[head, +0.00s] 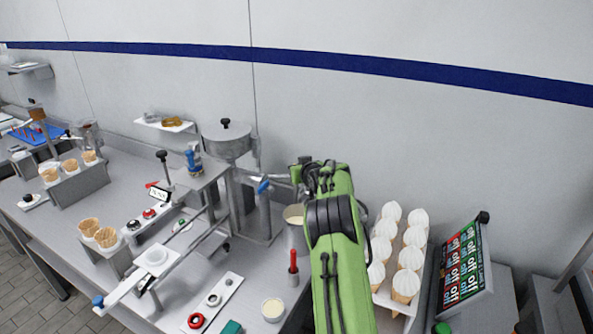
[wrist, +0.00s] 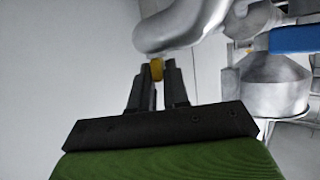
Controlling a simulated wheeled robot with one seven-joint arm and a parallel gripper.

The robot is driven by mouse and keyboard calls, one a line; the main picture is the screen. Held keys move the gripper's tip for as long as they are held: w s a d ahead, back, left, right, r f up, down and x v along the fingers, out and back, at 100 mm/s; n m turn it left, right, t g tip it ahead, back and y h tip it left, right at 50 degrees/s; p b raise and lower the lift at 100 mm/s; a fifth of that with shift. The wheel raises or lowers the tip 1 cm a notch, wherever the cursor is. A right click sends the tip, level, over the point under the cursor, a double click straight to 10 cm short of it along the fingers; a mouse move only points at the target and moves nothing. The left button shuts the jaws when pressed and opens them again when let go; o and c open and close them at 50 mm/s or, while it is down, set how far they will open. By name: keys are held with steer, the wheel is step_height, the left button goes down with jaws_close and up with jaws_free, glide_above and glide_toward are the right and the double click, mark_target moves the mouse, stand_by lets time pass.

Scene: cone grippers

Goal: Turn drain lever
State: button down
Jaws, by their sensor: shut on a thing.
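In the wrist view, my gripper (wrist: 158,72) has its two dark fingers closed on a small yellow piece, which I take to be the drain lever (wrist: 157,69). Only its end shows between the fingertips. It sits just under a curved grey metal pipe (wrist: 182,27). In the head view, my green arm reaches to the right side of the steel hopper machine (head: 226,140), and the lever and fingertips are hidden behind the wrist.
A blue handle (head: 263,186) is on the machine's pipe, left of my wrist. A metal pot (head: 296,238) stands below my gripper. A red-handled tool (head: 293,264) stands in front.

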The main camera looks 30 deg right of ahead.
steer(key=n+y+p, duration=0.2)
steer(key=p, duration=0.1)
steer(key=n+y+p, duration=0.1)
steer(key=y, duration=0.1)
steer(key=shift+d+r+p, duration=0.15)
steer(key=shift+d+p, duration=0.15)
steer(key=shift+p, duration=0.1)
steer(key=shift+n+y+p, duration=0.6)
steer(key=shift+n+p, duration=0.1)
steer(key=shift+p, duration=0.1)
steer(key=c, duration=1.2)
jaws_free()
steer(key=shift+f, duration=0.2)
steer(key=b+v, duration=0.5)
steer(key=v, duration=1)
steer(key=shift+s, duration=0.4)
